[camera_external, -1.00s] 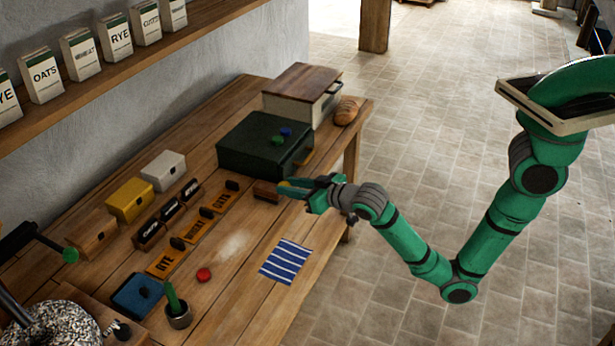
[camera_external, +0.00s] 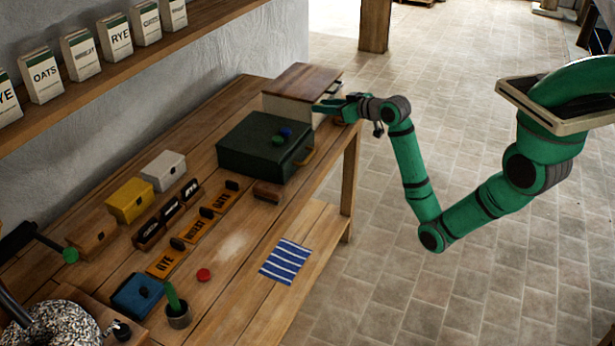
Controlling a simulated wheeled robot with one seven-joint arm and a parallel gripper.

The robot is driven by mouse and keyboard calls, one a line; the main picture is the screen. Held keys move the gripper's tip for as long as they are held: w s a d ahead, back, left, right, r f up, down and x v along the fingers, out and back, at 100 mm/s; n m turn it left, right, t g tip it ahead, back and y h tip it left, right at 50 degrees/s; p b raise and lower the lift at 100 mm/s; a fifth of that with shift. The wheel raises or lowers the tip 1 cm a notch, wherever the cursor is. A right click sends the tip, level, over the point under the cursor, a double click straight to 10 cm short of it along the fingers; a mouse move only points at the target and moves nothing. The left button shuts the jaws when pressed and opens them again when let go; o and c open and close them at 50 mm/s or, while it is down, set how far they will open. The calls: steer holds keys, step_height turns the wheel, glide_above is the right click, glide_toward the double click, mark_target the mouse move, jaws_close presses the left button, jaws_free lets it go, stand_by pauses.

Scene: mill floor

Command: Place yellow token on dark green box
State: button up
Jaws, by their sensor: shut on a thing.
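The dark green box (camera_external: 240,155) stands toward the far end of the wooden table. A blue token (camera_external: 286,132) and a green token (camera_external: 277,141) lie on its lid. My gripper (camera_external: 325,106) is raised to the right of the box's far part, in front of the cream bin. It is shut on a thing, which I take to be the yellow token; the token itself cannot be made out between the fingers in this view.
The cream bin with a brown lid (camera_external: 300,77) stands behind the box. A brown block (camera_external: 267,191) lies in front of the box. A red token (camera_external: 203,275) and a striped cloth (camera_external: 285,261) lie nearer. The lid's left part is bare.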

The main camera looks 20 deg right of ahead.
glide_above(299, 128)
steer(key=s, duration=0.1)
steer(key=f, duration=0.8)
steer(key=shift+d+f, duration=0.15)
steer(key=shift+d, duration=0.1)
steer(key=shift+w+a+f, duration=0.2)
steer(key=shift+w+f, duration=0.25)
steer(key=shift+f, duration=1.65)
steer(key=shift+f, duration=0.15)
steer(key=o, duration=0.7)
